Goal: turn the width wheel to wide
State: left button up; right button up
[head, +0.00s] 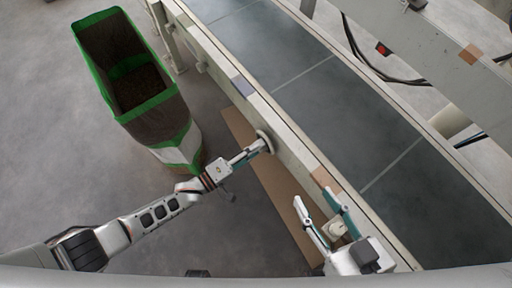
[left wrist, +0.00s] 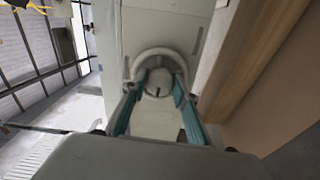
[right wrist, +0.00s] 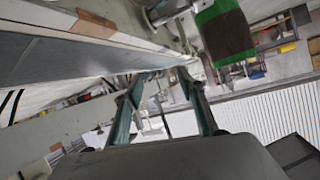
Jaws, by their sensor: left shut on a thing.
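The width wheel (head: 266,139) is a pale round wheel on the near side of the conveyor frame. In the left wrist view its rim (left wrist: 160,53) arches above a round hub (left wrist: 159,78) with a short dark mark. My left gripper (head: 255,149) reaches it from the left. It is shut on the wheel, its teal-lined fingers (left wrist: 160,88) on either side of the hub. Part of the wheel is hidden behind the fingers. My right gripper (head: 313,197) is open and empty beside the conveyor frame, lower right of the wheel. Its spread fingers show in the right wrist view (right wrist: 161,75).
A dark conveyor belt (head: 345,110) runs diagonally along the pale frame. A tall green-edged bag (head: 175,105) stands on the floor left of the frame. Grey floor (head: 50,150) is clear at left.

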pick_arm(q)
jog(key=shift+s+n+b, duration=0.1)
jog(key=shift+n+b, duration=0.55)
jog(key=shift+n, duration=5.75)
pick_arm(e)
jog(key=shift+s+a+f+m, duration=0.2)
jog(key=shift+a+m, duration=0.15)
jog(key=shift+a, duration=0.15)
jog(key=shift+s+a+f+m, duration=0.1)
jog(key=shift+s+a+m, duration=0.05)
jog(key=shift+a+m, duration=0.25)
pick_arm(q)
jog(key=o, duration=1.1)
jog(key=shift+a, duration=0.1)
pick_arm(e)
jog(key=shift+a, duration=0.1)
pick_arm(q)
jog(key=shift+r, duration=0.1)
jog(key=v, duration=1.2)
